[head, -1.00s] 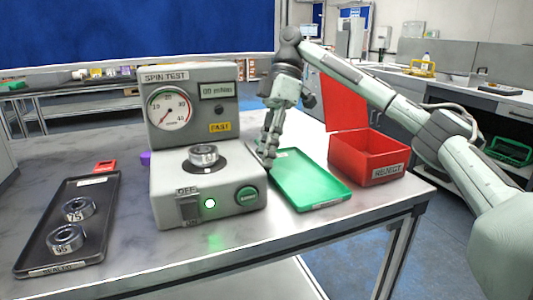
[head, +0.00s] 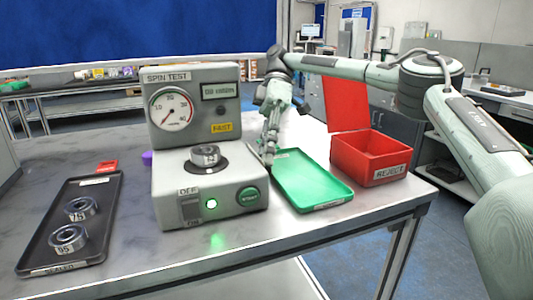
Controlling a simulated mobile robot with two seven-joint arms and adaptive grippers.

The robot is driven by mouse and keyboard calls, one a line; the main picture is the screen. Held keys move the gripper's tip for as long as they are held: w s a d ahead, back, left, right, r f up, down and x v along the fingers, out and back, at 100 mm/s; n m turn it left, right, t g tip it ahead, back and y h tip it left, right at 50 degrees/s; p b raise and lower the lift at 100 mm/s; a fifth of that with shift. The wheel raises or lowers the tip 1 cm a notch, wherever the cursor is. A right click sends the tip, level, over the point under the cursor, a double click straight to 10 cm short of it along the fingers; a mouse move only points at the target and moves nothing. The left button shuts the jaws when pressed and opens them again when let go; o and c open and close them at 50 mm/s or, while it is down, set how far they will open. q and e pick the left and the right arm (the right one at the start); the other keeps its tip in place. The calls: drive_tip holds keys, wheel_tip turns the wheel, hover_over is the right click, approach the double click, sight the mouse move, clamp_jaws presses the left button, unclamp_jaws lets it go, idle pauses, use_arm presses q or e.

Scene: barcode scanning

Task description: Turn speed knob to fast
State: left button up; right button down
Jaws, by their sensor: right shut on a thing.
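The grey spin test machine (head: 165,205) stands on the table with a dial gauge (head: 171,109), a small display (head: 218,91) and a yellow FAST label (head: 222,127). A metal bearing ring (head: 206,156) sits on its round black seat. A green light (head: 212,204) glows beside the OFF/ON switch (head: 190,209), left of a green button (head: 249,196). My right gripper (head: 268,155) points down against the machine's right side and is shut. What it grips, likely the speed knob, is hidden by the fingers and machine. My left gripper is not in view.
A green tray (head: 328,192) lies just right of the gripper. A black tray (head: 48,205) with two rings (head: 68,238) lies at left. A small red piece (head: 107,166) lies behind it.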

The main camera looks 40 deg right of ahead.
idle(0.3)
drive_tip(key=c, duration=1.6)
unclamp_jaws()
drive_tip(key=shift+f, duration=0.1)
